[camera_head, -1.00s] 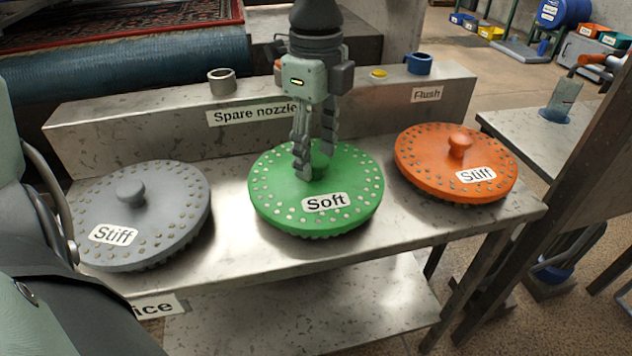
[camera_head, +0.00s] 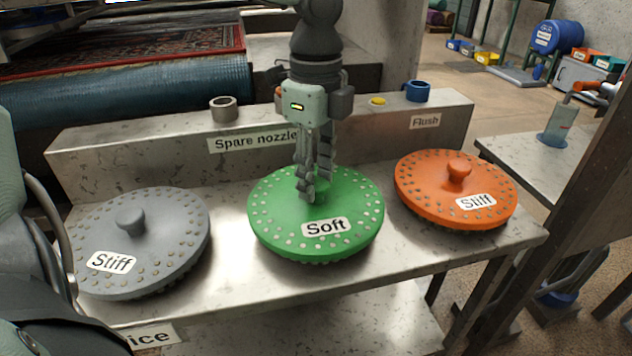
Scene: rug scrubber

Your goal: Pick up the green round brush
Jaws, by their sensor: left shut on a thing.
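The green round brush (camera_head: 350,208) is a flat disc labelled "Soft" with pale dots on its top. It sits in the middle of the metal bench, between a grey brush and an orange brush. My left gripper (camera_head: 314,192) reaches down from above, with its fingers closed around the knob at the centre of the green brush. The fingers hide most of the knob. The brush looks level, and I see no clear gap between it and the bench. My right gripper is not in view.
A grey "Stiff" brush (camera_head: 168,228) lies to the left and an orange "Stiff" brush (camera_head: 430,196) to the right, both close to the green one. A raised metal ledge (camera_head: 150,140) behind carries a grey ring (camera_head: 224,112) and a blue ring (camera_head: 418,93).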

